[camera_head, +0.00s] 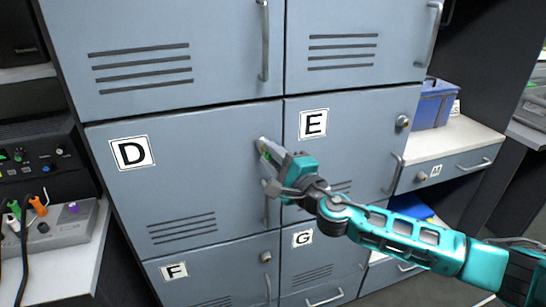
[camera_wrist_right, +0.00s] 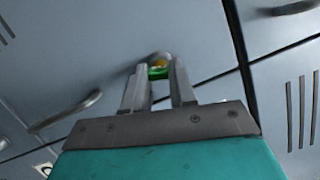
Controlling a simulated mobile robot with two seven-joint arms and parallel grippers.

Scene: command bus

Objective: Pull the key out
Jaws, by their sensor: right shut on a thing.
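A key with a green part (camera_wrist_right: 158,73) sits at the lock of the locker door marked D (camera_head: 190,165). My right gripper (camera_head: 265,148) is at that lock, near the door's upper right edge, and is shut on the key. In the right wrist view the two fingers of the right gripper (camera_wrist_right: 158,80) stand on either side of the green part. A yellowish bit and the round lock (camera_wrist_right: 160,58) show just beyond it. How deep the key sits in the lock cannot be told. My left gripper is not in view.
Door E (camera_head: 345,140) is shut beside door D, with its own lock and handle. Doors F (camera_head: 195,270) and G (camera_head: 325,255) are below. A blue bin (camera_head: 433,105) stands on a counter at right. Electronic equipment (camera_head: 40,160) with cables is at left.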

